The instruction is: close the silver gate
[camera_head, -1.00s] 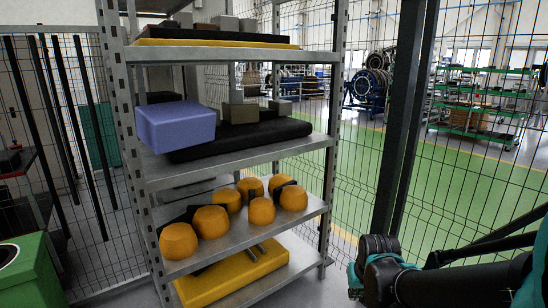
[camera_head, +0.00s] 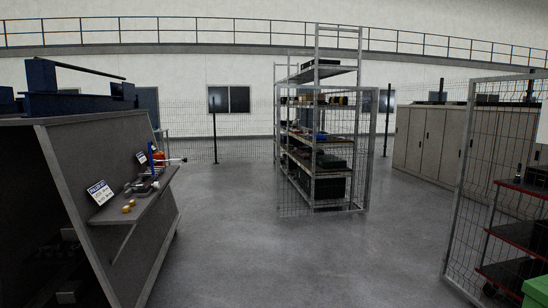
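Two silver-framed wire mesh panels show. One (camera_head: 371,150) stands mid-picture in front of a tall shelf. The other (camera_head: 459,180) stands nearer at the right and runs out of the picture. A wide open gap lies between them. I cannot tell for sure which one is the silver gate. My gripper and arm are not in view.
A grey workbench (camera_head: 75,190) with a small side shelf (camera_head: 150,205) stands at the left. Grey cabinets (camera_head: 425,140) line the back right. A dark rack with red edges (camera_head: 520,235) and a green box (camera_head: 537,292) are at the lower right. The middle floor (camera_head: 270,255) is clear.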

